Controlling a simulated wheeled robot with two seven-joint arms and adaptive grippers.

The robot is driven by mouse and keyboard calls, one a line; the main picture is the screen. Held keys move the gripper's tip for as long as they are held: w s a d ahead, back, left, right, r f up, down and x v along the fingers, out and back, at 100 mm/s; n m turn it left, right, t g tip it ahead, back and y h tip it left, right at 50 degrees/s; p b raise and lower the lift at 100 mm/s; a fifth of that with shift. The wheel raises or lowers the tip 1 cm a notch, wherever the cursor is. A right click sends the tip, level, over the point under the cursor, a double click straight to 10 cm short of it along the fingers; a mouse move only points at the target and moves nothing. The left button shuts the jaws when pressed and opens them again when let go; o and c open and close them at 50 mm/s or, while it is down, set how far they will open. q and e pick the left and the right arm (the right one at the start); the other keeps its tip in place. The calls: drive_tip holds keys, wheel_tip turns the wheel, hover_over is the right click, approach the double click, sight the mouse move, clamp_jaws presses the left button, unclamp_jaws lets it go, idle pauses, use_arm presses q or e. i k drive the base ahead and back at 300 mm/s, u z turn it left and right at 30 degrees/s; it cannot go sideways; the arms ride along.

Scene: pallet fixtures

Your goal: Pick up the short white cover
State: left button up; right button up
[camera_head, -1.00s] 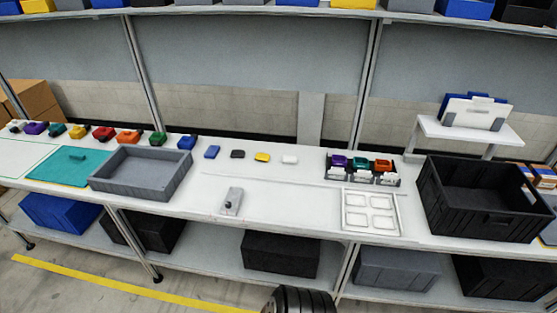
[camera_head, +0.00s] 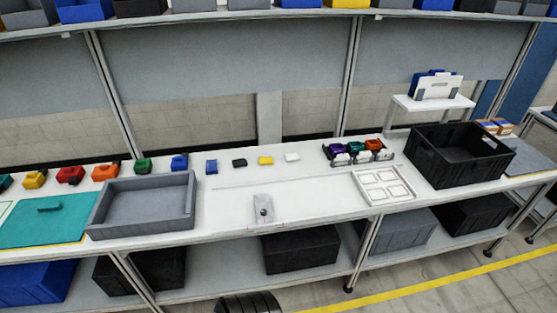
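The short white cover (camera_head: 292,157) lies flat on the white workbench (camera_head: 232,208), toward its back edge. It is the rightmost of a row of small covers: blue (camera_head: 211,166), black (camera_head: 239,163), yellow (camera_head: 265,160), then white. Nothing touches it. Neither of my grippers shows in the view; a dark ribbed part of mine shows at the bottom edge.
A grey tray (camera_head: 101,215) and teal mat (camera_head: 22,233) are on the left. A small grey fixture (camera_head: 263,209) stands at the front. A rack (camera_head: 357,158) with coloured parts, a white frame tray (camera_head: 362,191) and a black crate (camera_head: 424,173) are on the right.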

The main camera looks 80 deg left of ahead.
sight(289, 158)
drive_tip(key=u, duration=1.5)
